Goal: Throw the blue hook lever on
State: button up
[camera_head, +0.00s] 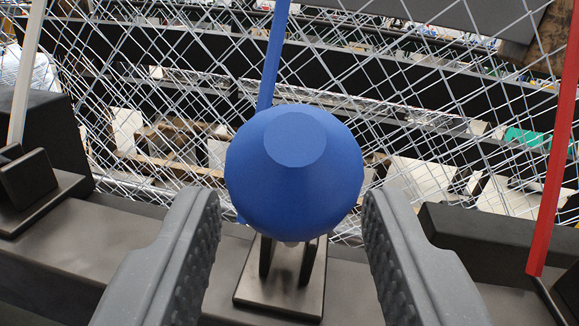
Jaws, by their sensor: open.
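The blue hook lever shows as a large round blue knob (295,180) in the middle of the view, with a flat face toward the camera. A thin blue rod (273,50) rises behind it to the top edge. A dark metal bracket (280,285) stands below the knob and is partly hidden by it. My gripper (292,215) is open, with one grey ridged finger on each side of the knob. A narrow gap shows between the knob and each finger. How deep the knob sits between the fingers I cannot tell.
A white lever (24,80) stands at the left by a dark block. A red lever (557,150) stands at the right. A dark rail (150,265) runs across below. Chain-link mesh (430,110) fills the background, with blurred shelves and clutter behind it.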

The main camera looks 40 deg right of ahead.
jog(key=shift+w+d+r+p, duration=0.2)
jog(key=shift+w+d+p, duration=0.1)
jog(key=shift+w+d, duration=0.55)
jog(key=shift+w+d+f+p, duration=0.1)
jog(key=shift+w+f+p, duration=0.15)
jog(key=shift+p, duration=0.1)
jog(key=shift+c, duration=0.2)
grip_shut()
